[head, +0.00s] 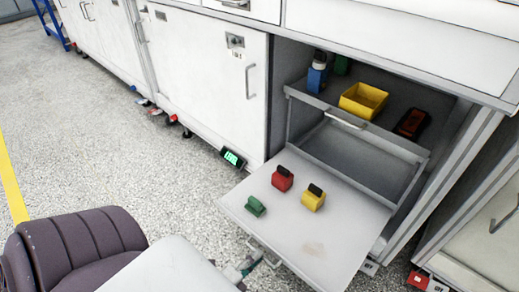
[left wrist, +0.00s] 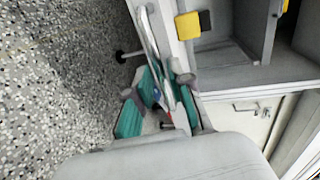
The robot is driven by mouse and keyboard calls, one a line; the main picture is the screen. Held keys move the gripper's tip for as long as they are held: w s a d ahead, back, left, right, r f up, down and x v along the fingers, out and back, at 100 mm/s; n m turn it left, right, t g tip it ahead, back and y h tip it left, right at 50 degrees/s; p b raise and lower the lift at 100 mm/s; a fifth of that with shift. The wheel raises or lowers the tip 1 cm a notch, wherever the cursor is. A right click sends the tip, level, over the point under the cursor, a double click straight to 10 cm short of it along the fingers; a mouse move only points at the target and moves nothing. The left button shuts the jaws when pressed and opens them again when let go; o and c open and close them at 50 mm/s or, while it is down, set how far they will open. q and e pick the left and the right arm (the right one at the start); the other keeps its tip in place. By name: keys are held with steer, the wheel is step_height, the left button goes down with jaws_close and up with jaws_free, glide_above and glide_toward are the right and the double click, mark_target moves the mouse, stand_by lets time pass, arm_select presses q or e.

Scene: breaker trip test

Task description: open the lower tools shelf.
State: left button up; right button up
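The lower tools shelf (head: 320,245) is a flat grey board standing out from the cabinet bay in the head view. A red block (head: 282,179), a yellow block (head: 313,198) and a green block (head: 255,206) lie on it. Its handle (head: 263,250) is on the front edge. My left gripper (head: 248,268) is at that edge, close to the handle and partly hidden by my arm. In the left wrist view its teal-padded fingers (left wrist: 160,95) are beside the shelf edge. I cannot tell whether they close on the handle. My right gripper is out of view.
Above is another shelf with a front handle (head: 346,121), holding a yellow bin (head: 363,100), a blue bottle (head: 317,76) and a dark orange-edged device (head: 412,123). A closed cabinet door (head: 205,75) is at left.

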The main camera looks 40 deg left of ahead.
arm_select(q)
steer(key=s+r, duration=0.2)
steer(key=s, duration=0.7)
steer(key=shift+s+a, duration=0.2)
